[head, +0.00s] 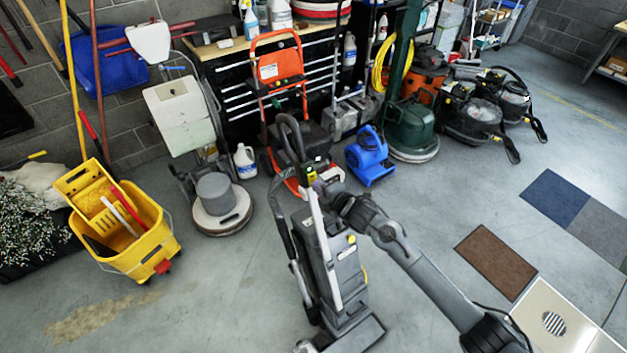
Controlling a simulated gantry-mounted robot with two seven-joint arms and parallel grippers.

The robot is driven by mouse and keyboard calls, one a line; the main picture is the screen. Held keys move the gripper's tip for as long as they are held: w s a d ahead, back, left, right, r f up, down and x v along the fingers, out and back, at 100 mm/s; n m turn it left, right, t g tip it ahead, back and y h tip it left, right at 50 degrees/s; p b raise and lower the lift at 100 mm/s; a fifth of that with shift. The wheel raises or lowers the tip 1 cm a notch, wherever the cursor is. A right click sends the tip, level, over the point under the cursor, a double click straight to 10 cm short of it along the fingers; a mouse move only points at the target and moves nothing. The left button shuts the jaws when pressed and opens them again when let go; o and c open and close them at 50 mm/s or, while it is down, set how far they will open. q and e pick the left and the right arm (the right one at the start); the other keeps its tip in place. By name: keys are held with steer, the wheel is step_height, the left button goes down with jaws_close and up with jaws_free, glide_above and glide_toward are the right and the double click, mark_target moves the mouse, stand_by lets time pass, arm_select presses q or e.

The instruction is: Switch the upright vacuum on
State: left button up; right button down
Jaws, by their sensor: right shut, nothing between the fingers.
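The upright vacuum (345,265) is grey and black and stands on the concrete floor in the lower middle of the head view. A yellow button-like spot shows on its upper body, and a dark hose runs down its left side. My right arm comes in from the lower right, and its gripper (314,177) is at the top of the vacuum, by the handle. The gripper is shut with nothing held. Whether it touches the vacuum cannot be told. The switch cannot be made out. My left gripper is not in view.
A yellow mop bucket (148,235) and a floor polisher (222,208) stand to the left. A blue blower (369,157) and a green floor machine (412,130) stand behind. Carpet tiles, including a brown one (495,262), lie on the right. Open floor lies left of the vacuum.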

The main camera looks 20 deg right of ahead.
steer(key=shift+p+v, duration=2.8)
steer(key=shift+v, duration=0.2)
